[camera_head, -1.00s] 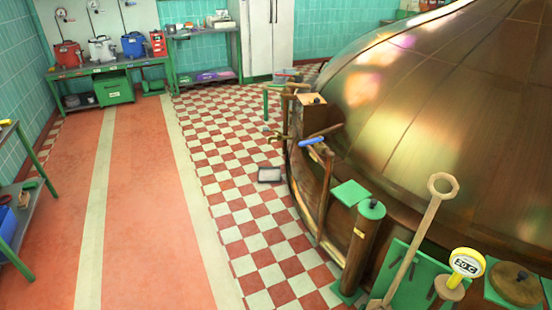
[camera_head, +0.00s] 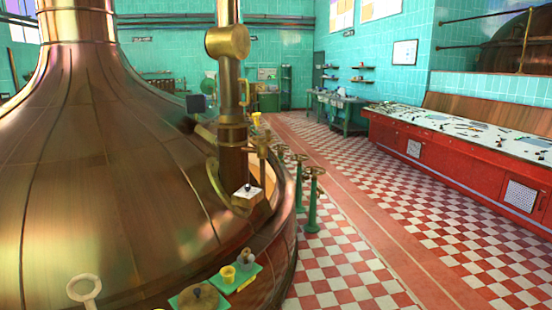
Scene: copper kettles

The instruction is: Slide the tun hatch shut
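A large copper tun (camera_head: 110,170) fills the left of the view, its dome narrowing to a neck at the top left. I cannot pick out a hatch on it with certainty. A small box with a pale top and a dark knob (camera_head: 247,196) sits on its right rim, at the foot of a brass pipe (camera_head: 230,90). On the near rim are a round wooden lid (camera_head: 199,297) on a green plate and a yellow cup (camera_head: 228,274) on another. Neither of my grippers is in view.
Green valve stands (camera_head: 312,200) with handwheels rise beside the tun's right side. A red control desk (camera_head: 450,150) runs along the right. Between them the checkered floor (camera_head: 390,210) with a red lane is clear. A green workbench (camera_head: 340,108) stands at the back.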

